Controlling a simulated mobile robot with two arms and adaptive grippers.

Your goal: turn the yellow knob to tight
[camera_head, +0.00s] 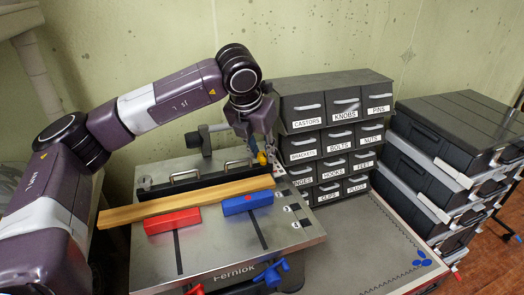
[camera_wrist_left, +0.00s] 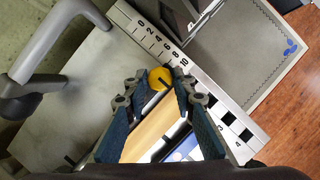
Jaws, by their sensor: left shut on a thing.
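The yellow knob (camera_head: 262,158) is at the back right of a metal work table (camera_head: 190,262), beside the end of a wooden board. In the left wrist view the knob (camera_wrist_left: 160,77) is round, with a dark line on its face, and sits near a printed number scale (camera_wrist_left: 165,45). My left gripper (camera_head: 266,146) comes down on it from above. In the wrist view its two fingers (camera_wrist_left: 160,87) are on either side of the knob, shut on it. The fingers partly cover the knob in the head view. My right gripper is out of view.
A wooden board (camera_head: 190,202) lies across the table against a black fence with handles. A red block (camera_head: 172,221) and a blue block (camera_head: 247,203) are in front of it. A labelled drawer cabinet (camera_head: 335,125) stands close behind right. Stacked dark cases (camera_head: 455,130) are further right.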

